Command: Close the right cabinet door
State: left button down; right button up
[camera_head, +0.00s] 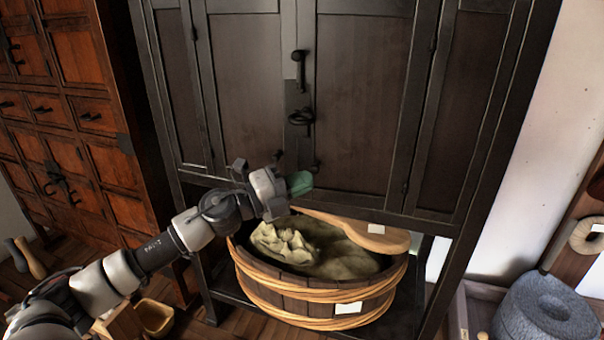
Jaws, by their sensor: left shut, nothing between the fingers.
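A dark wooden cabinet stands in the middle of the head view, with a left door (248,75) and a right door (362,100). Both doors look flush with the frame, and they meet at a dark metal latch plate (298,122) with handles. My left arm comes in from the lower left. My left gripper (300,183) is shut and empty, with greenish fingertips, in front of the lower edge of the doors near the centre seam. I cannot tell whether it touches the door. My right gripper is not in view.
A wooden tub (320,288) holding a cloth sack (320,248) and a wooden paddle (365,230) sits under the doors. A reddish drawer chest (85,125) stands at left. A grey quern stone (548,308) lies at lower right, near a white wall (545,150).

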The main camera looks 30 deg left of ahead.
pick_arm(q)
jog(key=shift+w, duration=0.2)
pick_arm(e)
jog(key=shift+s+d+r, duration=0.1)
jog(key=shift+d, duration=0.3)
pick_arm(q)
jog(key=shift+w+a, duration=0.4)
jog(key=shift+w, duration=0.2)
jog(key=shift+w+a, duration=0.35)
jog(key=shift+w, duration=0.2)
jog(key=shift+r, duration=0.1)
jog(key=shift+f, duration=0.2)
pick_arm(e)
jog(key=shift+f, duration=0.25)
